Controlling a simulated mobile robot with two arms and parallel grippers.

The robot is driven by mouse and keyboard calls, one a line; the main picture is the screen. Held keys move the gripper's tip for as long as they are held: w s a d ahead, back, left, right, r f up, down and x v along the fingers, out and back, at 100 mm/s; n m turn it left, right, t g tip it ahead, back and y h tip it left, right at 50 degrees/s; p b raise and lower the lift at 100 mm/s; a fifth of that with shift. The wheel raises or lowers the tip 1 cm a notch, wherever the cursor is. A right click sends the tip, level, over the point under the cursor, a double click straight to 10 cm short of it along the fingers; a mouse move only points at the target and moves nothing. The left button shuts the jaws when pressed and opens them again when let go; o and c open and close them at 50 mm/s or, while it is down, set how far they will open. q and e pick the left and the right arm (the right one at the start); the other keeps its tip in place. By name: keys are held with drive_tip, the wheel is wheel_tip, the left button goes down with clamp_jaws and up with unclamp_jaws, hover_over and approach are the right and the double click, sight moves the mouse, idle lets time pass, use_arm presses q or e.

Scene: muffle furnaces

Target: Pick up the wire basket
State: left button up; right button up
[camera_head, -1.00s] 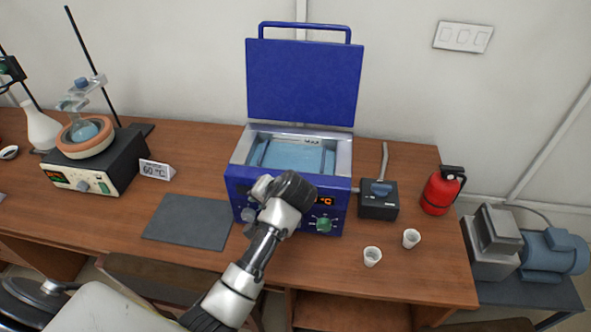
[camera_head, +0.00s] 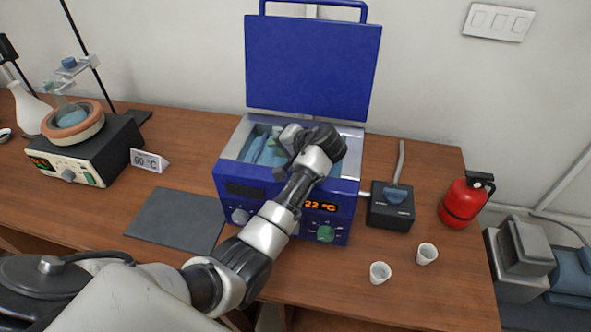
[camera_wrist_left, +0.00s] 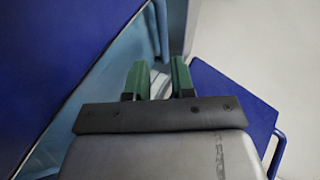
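The blue water bath (camera_head: 232,190) stands on the bench with its lid (camera_head: 312,65) raised. Its basin holds pale blue water (camera_head: 262,152). I cannot make out the wire basket clearly; my left arm covers much of the basin. My left gripper (camera_head: 274,144) is over the basin opening, its green fingertips pointing toward the water. In the left wrist view, the two green fingers (camera_wrist_left: 157,82) stand apart with a gap between them. A small pale patch shows in the gap, too blurred to name. My right gripper is not in view.
A dark grey mat (camera_head: 178,220) lies left of the bath, clear on top. A black control box (camera_head: 391,208), two white cups (camera_head: 380,273) and a red extinguisher (camera_head: 464,201) are on the right. A heating mantle (camera_head: 95,150) and 60 °C sign (camera_head: 148,160) are left.

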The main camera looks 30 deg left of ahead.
sight(260, 145)
use_arm(q)
drive_tip(key=p+x, duration=0.1)
drive_tip(key=x, duration=0.2)
drive_tip(key=p+x, duration=0.1)
drive_tip(key=x, duration=0.3)
drive_tip(key=shift+s+a+r, duration=0.15)
drive_tip(key=shift+a, duration=0.25)
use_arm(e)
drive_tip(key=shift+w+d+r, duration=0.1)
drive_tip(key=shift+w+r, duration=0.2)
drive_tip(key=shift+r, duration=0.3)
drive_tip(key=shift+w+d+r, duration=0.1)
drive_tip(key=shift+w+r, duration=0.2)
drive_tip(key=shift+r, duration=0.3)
use_arm(q)
drive_tip(key=shift+d, duration=0.1)
drive_tip(key=shift+c, duration=0.5)
clamp_jaws()
